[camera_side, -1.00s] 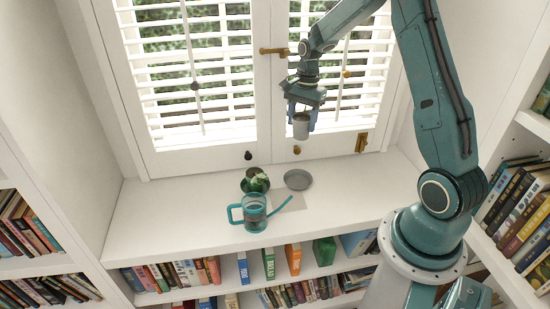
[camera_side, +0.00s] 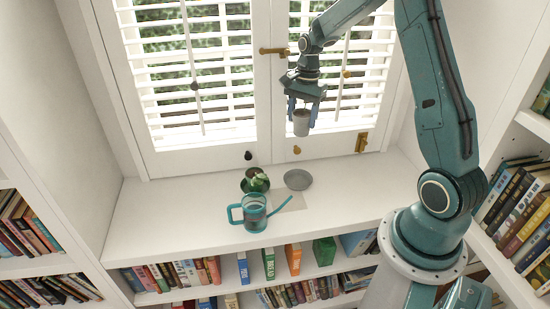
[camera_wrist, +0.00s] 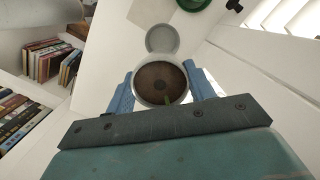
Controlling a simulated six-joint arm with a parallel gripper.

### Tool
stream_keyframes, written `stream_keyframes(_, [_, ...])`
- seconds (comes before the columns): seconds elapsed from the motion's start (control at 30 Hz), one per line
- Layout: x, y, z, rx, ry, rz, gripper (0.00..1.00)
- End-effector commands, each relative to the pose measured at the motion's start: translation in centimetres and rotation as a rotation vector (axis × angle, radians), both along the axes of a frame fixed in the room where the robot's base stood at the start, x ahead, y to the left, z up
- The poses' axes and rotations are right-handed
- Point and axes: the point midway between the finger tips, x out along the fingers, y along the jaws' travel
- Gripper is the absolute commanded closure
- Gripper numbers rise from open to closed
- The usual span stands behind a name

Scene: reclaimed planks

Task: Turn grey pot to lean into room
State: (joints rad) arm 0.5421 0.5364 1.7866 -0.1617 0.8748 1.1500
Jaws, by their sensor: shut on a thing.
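The grey pot (camera_side: 301,123) hangs in the air between the blue fingers of my gripper (camera_side: 302,112), in front of the shutters and above the white sill. My gripper (camera_wrist: 162,88) is shut on it, one finger on each side. The plant's lean is hard to judge. A round grey saucer (camera_side: 298,179) lies empty on the sill below the pot; it also shows in the wrist view (camera_wrist: 162,39).
A teal watering can (camera_side: 255,212) stands in front, beside a flat grey sheet (camera_side: 290,202). Shutters (camera_side: 340,90) close behind my gripper. Both ends of the sill (camera_side: 150,215) are clear.

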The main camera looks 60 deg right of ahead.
Motion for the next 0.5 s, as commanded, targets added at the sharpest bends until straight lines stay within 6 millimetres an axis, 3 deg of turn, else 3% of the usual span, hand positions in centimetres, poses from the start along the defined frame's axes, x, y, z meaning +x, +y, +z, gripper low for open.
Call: stream_keyframes(0.5, [0.0, 0.0, 1.9, -0.001, -0.002, -0.001, 0.83])
